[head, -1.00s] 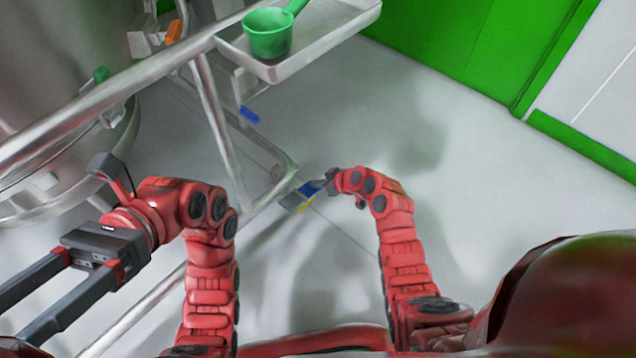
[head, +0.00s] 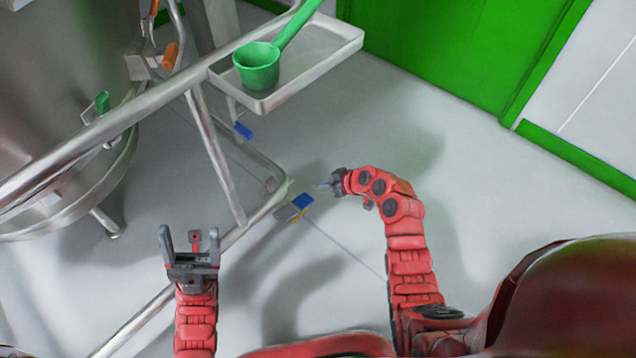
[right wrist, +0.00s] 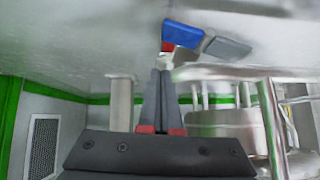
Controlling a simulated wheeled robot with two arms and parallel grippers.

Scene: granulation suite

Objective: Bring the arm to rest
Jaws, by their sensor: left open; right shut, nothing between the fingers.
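My left gripper (head: 191,243) is at the lower left of the head view, with its two fingers spread apart and nothing between them. It is in front of the lower metal rail. My right gripper (head: 324,186) is near the middle of the head view, pointing left, shut and empty. Its closed fingers also show in the right wrist view (right wrist: 160,100). A blue and grey object (head: 298,204) is just left of and below the right gripper in the head view; it also shows in the right wrist view (right wrist: 184,36), beyond the fingertips.
A metal tray (head: 335,48) on a tubular frame holds a green scoop (head: 257,66). A large steel vessel (head: 50,90) with coloured clamps stands at the left. A green door (head: 440,50) is at the back. The floor (head: 520,190) at right is clear.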

